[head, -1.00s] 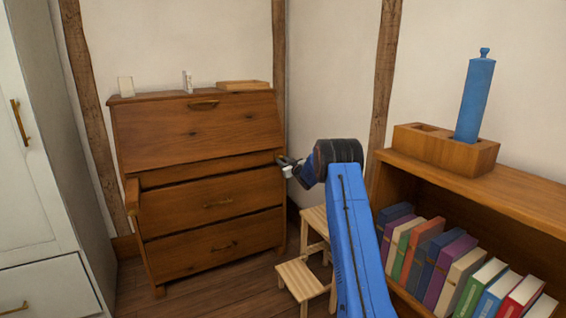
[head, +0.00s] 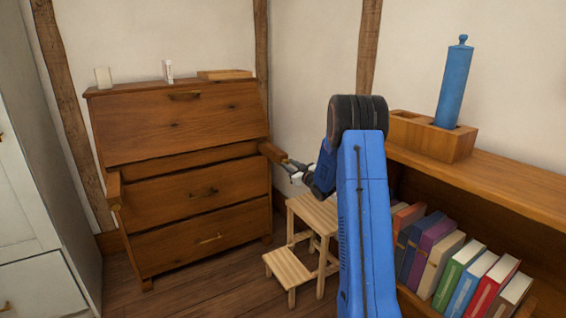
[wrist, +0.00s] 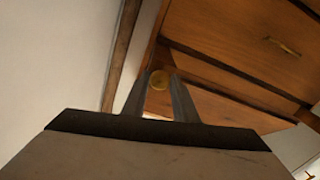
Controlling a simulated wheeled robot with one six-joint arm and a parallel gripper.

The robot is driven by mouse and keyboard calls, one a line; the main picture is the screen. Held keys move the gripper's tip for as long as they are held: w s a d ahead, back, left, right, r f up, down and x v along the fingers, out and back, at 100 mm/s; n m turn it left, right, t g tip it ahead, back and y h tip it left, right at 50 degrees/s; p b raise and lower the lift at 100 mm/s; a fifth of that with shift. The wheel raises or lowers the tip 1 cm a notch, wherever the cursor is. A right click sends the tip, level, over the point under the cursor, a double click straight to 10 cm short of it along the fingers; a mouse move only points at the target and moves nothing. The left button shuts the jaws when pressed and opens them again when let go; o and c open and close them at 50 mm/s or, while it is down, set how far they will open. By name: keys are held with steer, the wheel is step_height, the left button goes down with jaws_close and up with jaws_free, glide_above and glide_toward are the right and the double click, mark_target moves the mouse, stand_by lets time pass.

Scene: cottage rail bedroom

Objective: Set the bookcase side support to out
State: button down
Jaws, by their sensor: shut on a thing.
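The wooden bureau (head: 180,130) stands against the back wall with its slanted front closed. Its bookcase-side support (head: 272,152) sticks out at the upper right corner of the drawers. The other support (head: 113,188) sticks out at the left. My gripper (head: 290,168) is at the front end of the bookcase-side support. The knob itself is too small to make out in the head view.
A wooden step stool (head: 290,268) stands below my arm, right of the bureau. The bookcase (head: 500,185), with several books and a box (head: 410,130) holding a blue cylinder (head: 455,85), is at the right. A pale wardrobe (head: 40,230) is at the left. Some floor before the bureau is clear.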

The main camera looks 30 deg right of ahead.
steer(key=shift+s, duration=0.8)
steer(key=c, duration=1.4)
jaws_free()
step_height(320, 180, up, 10)
